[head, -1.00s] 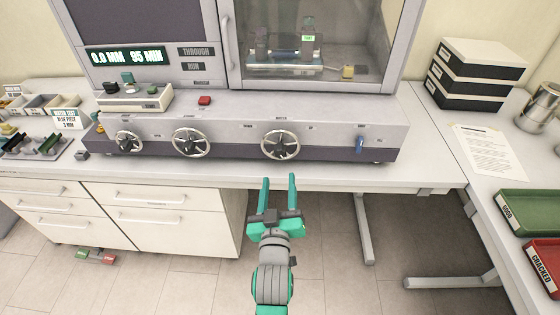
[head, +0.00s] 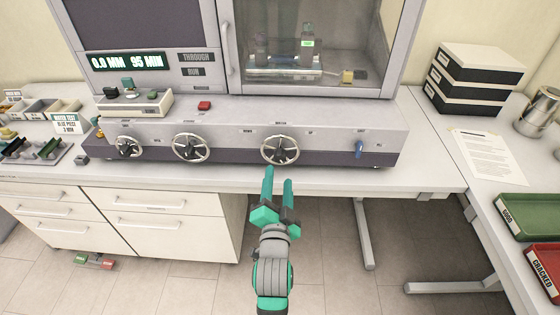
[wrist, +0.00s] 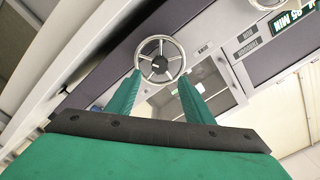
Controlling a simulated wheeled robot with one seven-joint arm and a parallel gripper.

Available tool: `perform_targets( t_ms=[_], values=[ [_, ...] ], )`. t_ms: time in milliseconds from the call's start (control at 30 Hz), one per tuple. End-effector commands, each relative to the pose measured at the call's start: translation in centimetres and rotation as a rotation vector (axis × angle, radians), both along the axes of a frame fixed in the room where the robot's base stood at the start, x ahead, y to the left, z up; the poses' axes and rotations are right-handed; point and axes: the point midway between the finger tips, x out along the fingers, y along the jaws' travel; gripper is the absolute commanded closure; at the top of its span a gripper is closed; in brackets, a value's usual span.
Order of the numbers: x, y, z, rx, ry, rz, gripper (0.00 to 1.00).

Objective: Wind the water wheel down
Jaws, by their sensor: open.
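The water wheel (head: 280,149) is a silver spoked handwheel, the rightmost of three on the front panel of the testing machine. Small labels sit above it, with one to each side. My gripper (head: 278,176) is open and empty, just in front of and below this wheel in the head view. In the wrist view the wheel (wrist: 160,61) shows just beyond the two green fingertips (wrist: 160,77). The fingers point at its lower half and straddle its middle. I cannot tell whether they touch the rim.
Two similar handwheels (head: 190,147) (head: 128,146) sit to the left, and a blue lever (head: 359,149) to the right. A red button (head: 204,105) is on the ledge above. The glass chamber (head: 310,45) stands behind. The bench edge (head: 330,187) runs below the panel.

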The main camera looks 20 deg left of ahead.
Motion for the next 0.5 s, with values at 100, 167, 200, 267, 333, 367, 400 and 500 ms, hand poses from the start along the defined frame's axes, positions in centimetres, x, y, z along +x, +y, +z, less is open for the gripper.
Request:
perform_targets(
  t_ms=[100, 167, 200, 267, 333, 367, 400, 500],
  values=[
    [2.1, 0.6, 0.1, -0.001, -0.002, 0.000, 0.53],
    [3.1, 0.9, 0.1, -0.001, -0.002, 0.000, 0.53],
    [3.8, 1.1, 0.1, -0.001, -0.002, 0.000, 0.53],
    [4.8, 1.3, 0.1, -0.001, -0.002, 0.000, 0.53],
    [5.7, 1.6, 0.1, -0.001, -0.002, 0.000, 0.53],
    [6.1, 1.7, 0.1, -0.001, -0.002, 0.000, 0.53],
    [6.5, 1.8, 0.1, 0.000, -0.002, -0.001, 0.53],
    [7.3, 2.1, 0.0, -0.001, 0.000, 0.000, 0.53]
  ],
)
